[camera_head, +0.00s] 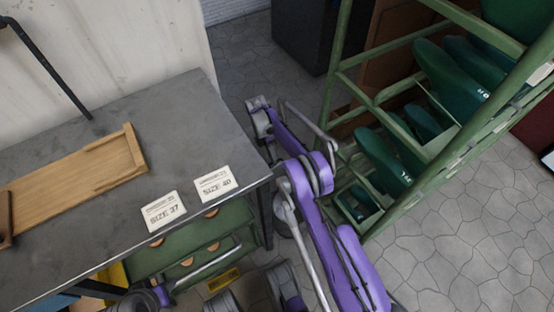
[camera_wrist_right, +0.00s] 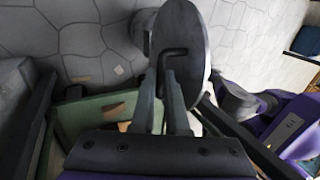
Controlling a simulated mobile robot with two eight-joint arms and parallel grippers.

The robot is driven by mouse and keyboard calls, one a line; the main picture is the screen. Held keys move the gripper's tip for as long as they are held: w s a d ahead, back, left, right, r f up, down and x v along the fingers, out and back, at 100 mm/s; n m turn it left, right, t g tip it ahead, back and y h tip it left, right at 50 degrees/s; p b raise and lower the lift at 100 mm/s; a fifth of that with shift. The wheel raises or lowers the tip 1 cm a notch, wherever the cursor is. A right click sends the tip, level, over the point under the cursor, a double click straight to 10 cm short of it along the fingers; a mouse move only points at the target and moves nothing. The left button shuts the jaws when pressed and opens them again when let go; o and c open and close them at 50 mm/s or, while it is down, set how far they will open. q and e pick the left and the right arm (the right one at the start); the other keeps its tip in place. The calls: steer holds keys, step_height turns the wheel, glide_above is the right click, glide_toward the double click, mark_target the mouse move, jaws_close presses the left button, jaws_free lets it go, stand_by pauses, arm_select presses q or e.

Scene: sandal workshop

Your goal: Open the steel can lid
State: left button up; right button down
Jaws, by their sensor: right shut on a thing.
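The steel can lid (camera_wrist_right: 190,30) is a dark grey disc with a bent bar handle (camera_wrist_right: 172,52) in the right wrist view. My right gripper (camera_wrist_right: 166,78) is shut on this handle, its two fingers close together. Another grey piece (camera_wrist_right: 142,25) shows partly behind the lid's left side; I cannot tell whether it is the can, or whether the lid touches it. In the head view my right purple arm (camera_head: 318,200) reaches past the table's right corner, and the lid is hard to make out there.
The grey worktable (camera_head: 100,125) holds a wooden tray (camera_head: 75,178) and two size cards. Green drawers (camera_head: 190,262) with round wooden knobs sit under it. A green rack (camera_head: 345,85) of dark green shoe forms stands right of my arm. Stone floor (camera_head: 480,245) lies open at right.

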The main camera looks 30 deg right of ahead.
arm_select(q)
steer(key=shift+d, duration=0.1)
arm_select(e)
steer(key=shift+w+f, duration=0.1)
steer(key=shift+w, duration=0.05)
steer(key=c, duration=0.9)
jaws_free()
